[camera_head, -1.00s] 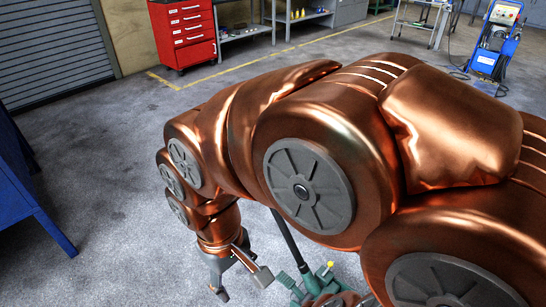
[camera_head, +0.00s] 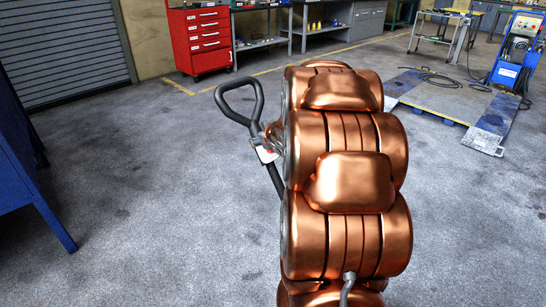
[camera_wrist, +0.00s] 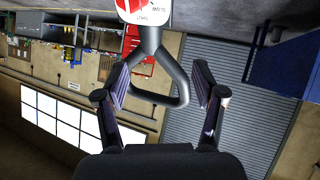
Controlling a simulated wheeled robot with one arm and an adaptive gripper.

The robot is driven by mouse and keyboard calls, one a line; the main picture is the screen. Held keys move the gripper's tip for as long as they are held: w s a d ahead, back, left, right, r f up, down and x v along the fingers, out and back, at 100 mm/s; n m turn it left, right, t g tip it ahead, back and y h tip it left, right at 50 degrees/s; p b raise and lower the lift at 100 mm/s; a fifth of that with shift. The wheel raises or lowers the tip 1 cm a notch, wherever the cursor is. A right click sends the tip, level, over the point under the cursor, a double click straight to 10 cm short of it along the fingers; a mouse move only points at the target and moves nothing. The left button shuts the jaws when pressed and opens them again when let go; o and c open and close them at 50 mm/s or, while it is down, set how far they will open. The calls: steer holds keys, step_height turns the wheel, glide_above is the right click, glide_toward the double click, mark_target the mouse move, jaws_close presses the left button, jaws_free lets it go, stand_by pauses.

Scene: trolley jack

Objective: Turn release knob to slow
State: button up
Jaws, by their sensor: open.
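The jack's dark grey handle loop (camera_head: 240,104) stands at the top of a slanting shaft (camera_head: 274,178), left of my arm. A white and red label plate (camera_head: 266,155) is on the shaft below the loop. In the wrist view the plate (camera_wrist: 146,10) is at the top edge, partly cut off, with small upside-down lettering that seems to include "SLOW". I cannot tell whether its red part is the release knob. My gripper (camera_wrist: 160,76) is open and empty, its fingers either side of the handle loop (camera_wrist: 172,78) in the picture; contact is unclear. My arm hides the jack's body.
A blue bench (camera_head: 30,180) stands at the left. A red tool cabinet (camera_head: 199,42) and shelves (camera_head: 260,30) are at the back. A low platform (camera_head: 450,98) and a blue machine (camera_head: 515,50) are at the right. The floor between bench and handle is clear.

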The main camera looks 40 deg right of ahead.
steer(key=s+d+f+n+t+y+b, duration=0.25)
steer(key=d+f+t+y+b, duration=0.25)
steer(key=d+f+t+b, duration=0.3)
steer(key=shift+m+g, duration=0.35)
steer(key=shift+g, duration=0.05)
steer(key=shift+w+f+b, duration=0.15)
steer(key=shift+w+f, duration=0.05)
steer(key=shift+w, duration=0.95)
steer(key=shift+w+f+b, duration=0.15)
steer(key=shift+w+b, duration=0.05)
steer(key=shift+w, duration=0.9)
steer(key=shift+w+f+b, duration=0.15)
steer(key=shift+w+f, duration=0.05)
steer(key=shift+w, duration=0.95)
steer(key=c, duration=1.1)
steer(key=shift+c, duration=0.2)
